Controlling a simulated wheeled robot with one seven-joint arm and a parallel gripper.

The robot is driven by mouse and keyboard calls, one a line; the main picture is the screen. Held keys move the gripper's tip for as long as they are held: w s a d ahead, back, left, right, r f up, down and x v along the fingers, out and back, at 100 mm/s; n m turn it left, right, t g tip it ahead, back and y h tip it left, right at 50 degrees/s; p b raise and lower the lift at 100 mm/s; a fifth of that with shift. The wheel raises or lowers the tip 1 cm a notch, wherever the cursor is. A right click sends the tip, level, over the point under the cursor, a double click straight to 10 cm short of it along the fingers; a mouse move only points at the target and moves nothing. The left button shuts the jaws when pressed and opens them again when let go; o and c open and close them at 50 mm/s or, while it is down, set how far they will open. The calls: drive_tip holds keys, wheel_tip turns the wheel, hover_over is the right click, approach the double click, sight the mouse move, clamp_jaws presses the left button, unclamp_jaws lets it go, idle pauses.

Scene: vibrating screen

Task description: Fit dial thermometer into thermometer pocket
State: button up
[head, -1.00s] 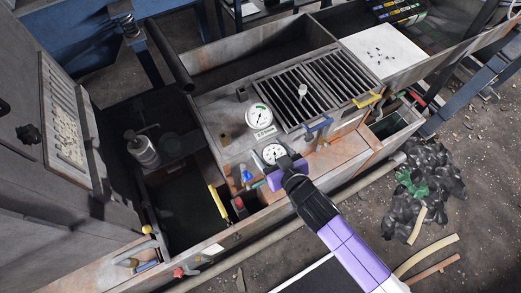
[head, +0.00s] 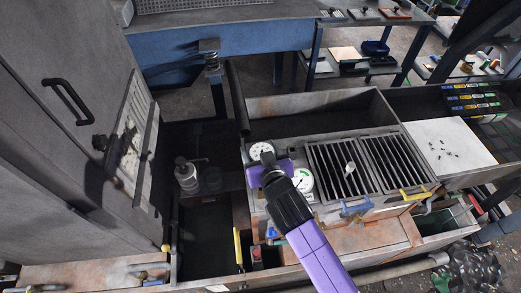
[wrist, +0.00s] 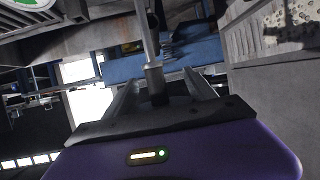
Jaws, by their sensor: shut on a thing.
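The dial thermometer (head: 261,151), with a round white face, is held at the tip of my gripper (head: 264,166), left of the grated deck. In the wrist view its metal stem (wrist: 149,42) stands between the two fingers of my gripper (wrist: 158,88), which are shut on it. The stem points up in that picture, away from the palm. I cannot pick out the thermometer pocket; my gripper and arm hide part of the deck near the grate.
A second white dial with green marking (head: 303,181) sits on the deck beside my arm, partly covered. Slotted grates (head: 345,168) lie to the right. A grey cabinet (head: 50,130) rises at left. A metal bottle (head: 187,176) stands in the dark bay between.

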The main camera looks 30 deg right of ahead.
sight(261, 192)
drive_tip(key=shift+a, duration=0.2)
drive_tip(key=shift+f, duration=0.1)
drive_tip(key=shift+f+b, duration=2.35)
drive_tip(key=shift+f, duration=0.5)
wheel_tip(261, 192, down, 6)
drive_tip(key=b, duration=0.5)
idle(1.6)
drive_tip(key=o, duration=1.5)
drive_tip(key=shift+s, duration=0.15)
